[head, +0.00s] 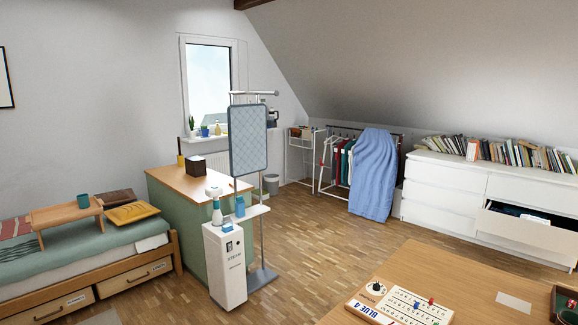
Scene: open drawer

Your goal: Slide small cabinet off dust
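No thing is plainly marked as the small cabinet, and I cannot tell which one is meant. A green cabinet (193,235) with a wooden top stands left of the middle. A long white dresser (447,194) stands along the right wall. Its drawer (529,229) at the right is pulled open, with dark and pale contents. I see no dust on the floor. Neither of my grippers shows in the head view.
A wooden table (430,268) with a white game board (400,308) fills the lower right. A bed (75,255) is at the left. A metal stand (262,277) rises beside the white unit. A clothes rack with a blue cloth (372,175) stands behind. The parquet middle (325,235) is clear.

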